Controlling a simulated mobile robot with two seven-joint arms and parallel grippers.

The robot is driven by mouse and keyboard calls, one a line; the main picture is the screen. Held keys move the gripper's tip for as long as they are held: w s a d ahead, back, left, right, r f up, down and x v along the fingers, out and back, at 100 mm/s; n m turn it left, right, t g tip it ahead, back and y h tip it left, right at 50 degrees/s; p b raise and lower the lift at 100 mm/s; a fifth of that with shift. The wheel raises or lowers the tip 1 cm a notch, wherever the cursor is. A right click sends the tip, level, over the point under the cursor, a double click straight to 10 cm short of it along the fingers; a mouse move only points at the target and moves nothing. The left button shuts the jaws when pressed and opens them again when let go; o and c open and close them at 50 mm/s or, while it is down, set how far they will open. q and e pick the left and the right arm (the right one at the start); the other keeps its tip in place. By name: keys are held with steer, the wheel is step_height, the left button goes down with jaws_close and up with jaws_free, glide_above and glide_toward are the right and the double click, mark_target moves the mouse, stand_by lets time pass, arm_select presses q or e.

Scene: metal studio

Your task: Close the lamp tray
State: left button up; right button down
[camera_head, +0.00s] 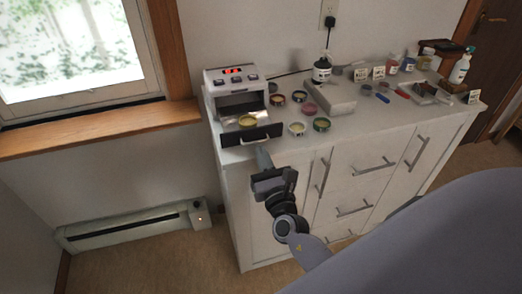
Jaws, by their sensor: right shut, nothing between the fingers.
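The lamp (232,86) is a small white box with a red display and several buttons on top, standing at the left end of the white cabinet top. Its tray (265,117) is pulled out toward me and has a dark front panel (251,136). A round container with yellow contents (247,121) sits on the tray. My right gripper (262,153) is shut and empty, its tips just below and in front of the dark panel. I cannot tell whether they touch it. My left gripper is not in view.
Several small round tins, one a green-filled tin (321,124), stand right of the lamp on the cabinet (390,122). More bottles and tools lie farther right. A wall heater (130,226) is at lower left.

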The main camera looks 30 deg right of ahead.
mark_target(254, 135)
steer(key=shift+w+d+r, duration=0.1)
steer(key=shift+w, duration=0.45)
steer(key=shift+w, duration=0.1)
steer(key=x, duration=0.1)
steer(key=b+x, duration=0.1)
steer(key=x, duration=0.1)
steer(key=shift+d+f, duration=0.1)
steer(key=shift+f, duration=0.25)
steer(key=shift+w+d+r+b, duration=0.1)
steer(key=shift+w+b, duration=0.2)
steer(key=shift+w, duration=0.25)
